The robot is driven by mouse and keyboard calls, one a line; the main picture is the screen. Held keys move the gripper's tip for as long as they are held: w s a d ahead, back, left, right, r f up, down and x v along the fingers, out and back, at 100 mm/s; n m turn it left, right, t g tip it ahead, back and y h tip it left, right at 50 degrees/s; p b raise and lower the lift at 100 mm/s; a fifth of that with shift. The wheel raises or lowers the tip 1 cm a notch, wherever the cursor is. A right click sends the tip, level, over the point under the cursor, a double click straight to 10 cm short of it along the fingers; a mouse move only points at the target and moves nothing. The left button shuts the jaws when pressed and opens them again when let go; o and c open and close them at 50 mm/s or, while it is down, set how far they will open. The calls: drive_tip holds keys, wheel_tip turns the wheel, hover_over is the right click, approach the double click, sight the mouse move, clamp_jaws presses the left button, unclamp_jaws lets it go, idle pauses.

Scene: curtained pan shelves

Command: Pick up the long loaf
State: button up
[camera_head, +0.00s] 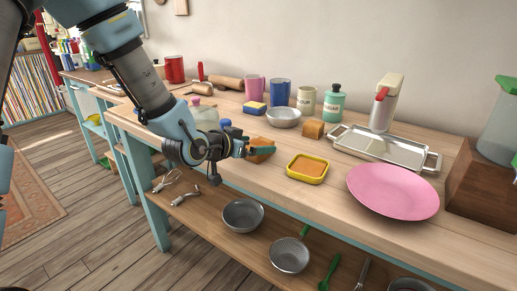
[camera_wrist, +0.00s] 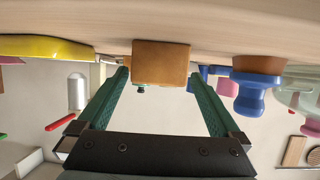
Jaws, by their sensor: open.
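A brown loaf (camera_head: 263,143) lies on the wooden counter, left of a yellow-rimmed dish, partly hidden by my gripper (camera_head: 257,152). In the wrist view, which is upside down, a brown block-shaped loaf (camera_wrist: 160,58) shows end-on between and just beyond the teal fingers of my gripper (camera_wrist: 160,78). The fingers are apart, one on each side of it, with nothing held. How far they reach along it I cannot tell. A second, shorter-looking brown block (camera_head: 312,129) sits farther back, beside the metal bowl.
The yellow dish (camera_head: 308,168) and pink plate (camera_head: 392,191) stand to the right. A metal tray (camera_head: 350,145), dispenser (camera_head: 386,103), metal bowl (camera_head: 284,118) and canisters stand behind. Blue pieces (camera_wrist: 250,95) are close beside the loaf. Bare counter (camera_head: 270,180) lies in front.

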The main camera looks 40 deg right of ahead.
sight(265, 143)
drive_tip(key=p+x, duration=0.1)
drive_tip(key=x, duration=0.2)
drive_tip(key=shift+s+d, duration=0.15)
drive_tip(key=shift+d, duration=0.2)
drive_tip(key=shift+w+d+f, duration=0.2)
drive_tip(key=shift+d+f, duration=0.1)
drive_tip(key=shift+d, duration=0.1)
drive_tip(key=shift+c, duration=0.4)
drive_tip(key=c, duration=1.4)
